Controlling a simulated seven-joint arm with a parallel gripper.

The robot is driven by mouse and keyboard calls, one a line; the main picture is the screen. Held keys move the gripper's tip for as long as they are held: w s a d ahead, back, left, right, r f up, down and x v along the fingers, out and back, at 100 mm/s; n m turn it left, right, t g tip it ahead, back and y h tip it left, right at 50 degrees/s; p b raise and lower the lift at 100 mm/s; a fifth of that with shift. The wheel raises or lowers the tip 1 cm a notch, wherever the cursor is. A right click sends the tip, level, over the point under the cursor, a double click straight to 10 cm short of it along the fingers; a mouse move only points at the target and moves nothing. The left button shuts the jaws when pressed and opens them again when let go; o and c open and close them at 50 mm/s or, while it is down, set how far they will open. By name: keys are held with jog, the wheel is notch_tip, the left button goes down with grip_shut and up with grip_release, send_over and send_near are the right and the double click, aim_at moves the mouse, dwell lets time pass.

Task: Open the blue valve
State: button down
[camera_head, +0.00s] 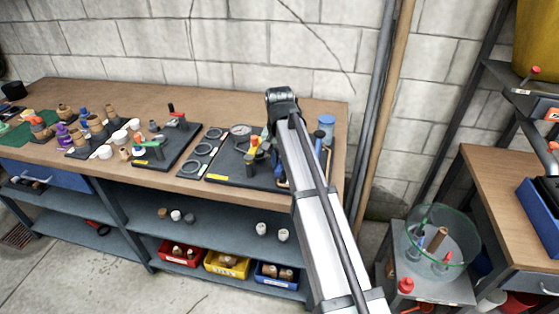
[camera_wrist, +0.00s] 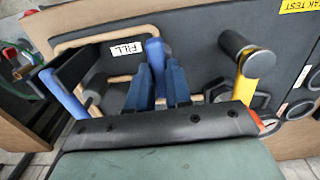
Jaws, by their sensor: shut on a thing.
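The blue valve's handle (camera_wrist: 154,52) shows in the wrist view as a bright blue upright piece beside the FILL label. My gripper (camera_wrist: 158,78) is shut on it, with one dark blue finger on each side. The fingers hide its lower part and the valve body. In the head view my arm covers the gripper and most of this valve. The valve sits on a dark test board (camera_head: 225,168) at the right end of the bench.
A yellow-handled valve (camera_wrist: 245,82) stands close to the right of my gripper. Another blue bar (camera_wrist: 63,94) and tan piping (camera_wrist: 85,36) lie to the left. Several fittings fill the left bench (camera_head: 300,103).

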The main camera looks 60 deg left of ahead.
aim_at(279, 164)
jog(key=c, duration=1)
grip_release()
jog(key=shift+c, duration=0.2)
notch_tip(279, 164, up, 14)
jog(key=shift+f, duration=0.1)
